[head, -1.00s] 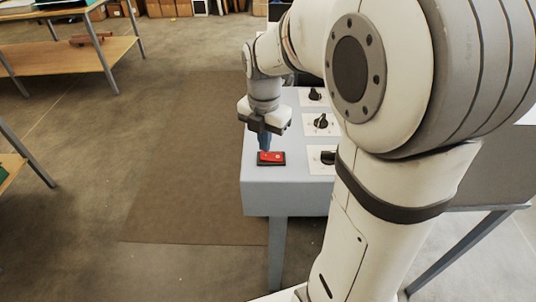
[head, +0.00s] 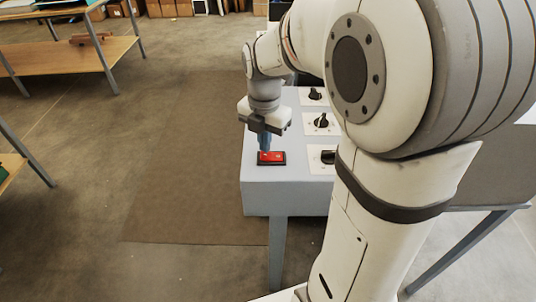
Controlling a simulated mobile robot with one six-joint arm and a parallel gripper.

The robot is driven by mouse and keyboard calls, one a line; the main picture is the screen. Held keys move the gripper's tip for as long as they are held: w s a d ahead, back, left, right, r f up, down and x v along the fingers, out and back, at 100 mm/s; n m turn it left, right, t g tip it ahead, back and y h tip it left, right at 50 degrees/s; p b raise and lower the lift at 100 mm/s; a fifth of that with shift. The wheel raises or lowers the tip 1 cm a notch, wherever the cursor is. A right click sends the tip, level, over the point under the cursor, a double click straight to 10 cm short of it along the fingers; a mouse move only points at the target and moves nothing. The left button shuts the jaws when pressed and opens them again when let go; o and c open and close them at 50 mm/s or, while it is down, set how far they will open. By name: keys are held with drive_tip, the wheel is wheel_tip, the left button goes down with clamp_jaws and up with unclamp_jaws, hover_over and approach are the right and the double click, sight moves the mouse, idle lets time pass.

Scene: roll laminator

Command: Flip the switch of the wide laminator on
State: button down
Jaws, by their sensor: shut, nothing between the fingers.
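The red rocker switch (head: 273,158) sits in a black frame on the pale top of the laminator (head: 259,188), near its left front corner. My gripper (head: 265,149) is shut and empty, pointing down with its blue fingertips at the left back part of the switch. The tips seem to touch the rocker or hover just above it; I cannot tell which. Small light marks show on the red face. My arm hides much of the laminator to the right.
Black knobs on white plates, a front one (head: 328,157), a middle one (head: 321,123) and a back one (head: 314,94), stand right of the switch. A wooden-shelved workbench (head: 70,62) is at the far left. The floor left of the laminator is open.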

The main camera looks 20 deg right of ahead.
sight(266, 157)
drive_tip(key=shift+f+b, duration=0.55)
drive_tip(key=shift+f, duration=0.3)
drive_tip(key=shift+r, duration=0.15)
drive_tip(key=shift+r+p, duration=2.85)
drive_tip(key=shift+r, duration=0.6)
drive_tip(key=s+m+t, duration=0.1)
drive_tip(key=s+m, duration=0.6)
drive_tip(key=m, duration=0.6)
drive_tip(key=s+r+m+t, duration=0.1)
drive_tip(key=s+m+t, duration=0.1)
drive_tip(key=s+m, duration=0.5)
drive_tip(key=m, duration=0.6)
drive_tip(key=shift+s+a, duration=0.3)
drive_tip(key=shift+a, duration=0.05)
